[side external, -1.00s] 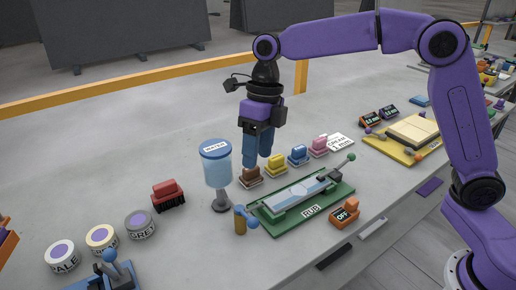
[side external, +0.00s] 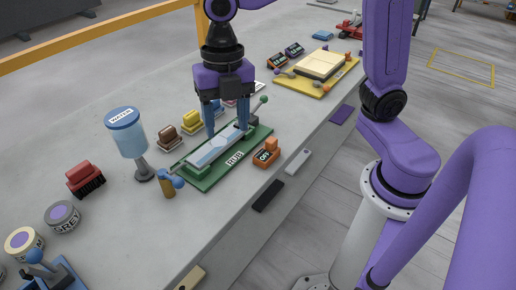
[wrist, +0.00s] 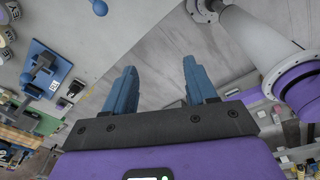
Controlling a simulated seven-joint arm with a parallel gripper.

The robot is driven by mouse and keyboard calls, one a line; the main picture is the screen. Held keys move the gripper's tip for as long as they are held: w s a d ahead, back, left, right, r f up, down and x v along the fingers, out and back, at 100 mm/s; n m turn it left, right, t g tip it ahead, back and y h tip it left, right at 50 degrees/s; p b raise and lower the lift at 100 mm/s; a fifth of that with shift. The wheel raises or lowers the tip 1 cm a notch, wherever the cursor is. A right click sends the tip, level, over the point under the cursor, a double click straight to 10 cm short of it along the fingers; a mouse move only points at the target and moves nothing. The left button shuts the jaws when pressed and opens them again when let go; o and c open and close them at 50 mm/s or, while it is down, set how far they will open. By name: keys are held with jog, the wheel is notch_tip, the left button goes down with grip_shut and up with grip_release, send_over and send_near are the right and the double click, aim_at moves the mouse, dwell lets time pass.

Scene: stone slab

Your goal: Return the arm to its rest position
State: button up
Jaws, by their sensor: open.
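My gripper (side external: 227,130) is open, pointing down above the green RUB fixture (side external: 205,180) on the stone slab. Its blue fingers stand apart and partly cover the pale bed of the fixture. I cannot tell whether the fingertips touch it. In the wrist view the gripper (wrist: 160,78) shows two blue fingers spread wide with nothing between them. My upper arm links are partly cut off by the top of the side view.
A WATER dispenser (side external: 128,140), a red brush (side external: 85,178) and round tubs (side external: 62,217) stand to the left. Brown (side external: 168,138) and yellow (side external: 192,121) stamp-like blocks sit behind the fixture. An orange OFF switch (side external: 266,153) is at its right. A yellow board (side external: 318,82) lies farther back.

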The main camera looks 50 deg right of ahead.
jog(key=s+d+f+m, duration=0.2)
jog(key=s+d+m, duration=0.4)
jog(key=s+m, duration=0.1)
jog(key=s+d+f+m, duration=0.3)
jog(key=s+d+m, duration=0.4)
jog(key=m, duration=0.3)
jog(key=shift+s+f+t+h, duration=0.3)
jog(key=shift+s+t, duration=0.1)
jog(key=shift+s, duration=0.3)
